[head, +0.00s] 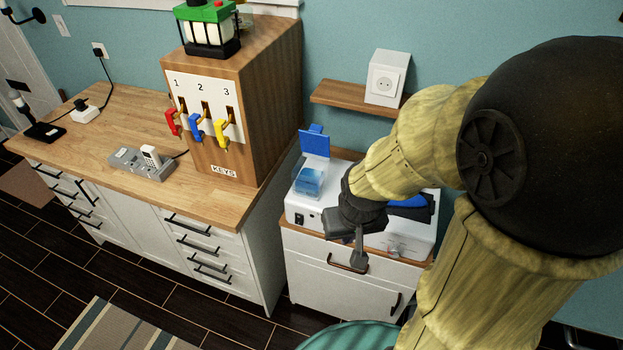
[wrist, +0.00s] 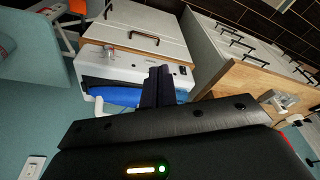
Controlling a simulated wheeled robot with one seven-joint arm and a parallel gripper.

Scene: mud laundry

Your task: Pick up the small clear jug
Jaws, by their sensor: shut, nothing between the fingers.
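A small clear object with reddish marks, which may be the jug, sits at the front right of the white unit's top (head: 394,251). It also shows at the left in the wrist view (wrist: 88,50), but is too small to make out fully. My gripper (head: 359,253) is shut and empty, pointing down over the front of the white unit, left of the clear object. In the wrist view my gripper's dark fingers (wrist: 158,85) are together in front of the white unit. My arm hides part of the unit.
A clear box with blue contents (head: 310,181) stands at the unit's left under a raised blue lid (head: 315,143). A blue-and-black part (head: 410,202) lies behind my gripper. The wooden key cabinet (head: 265,105) rises at left. A wall shelf (head: 345,98) holds a white socket box.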

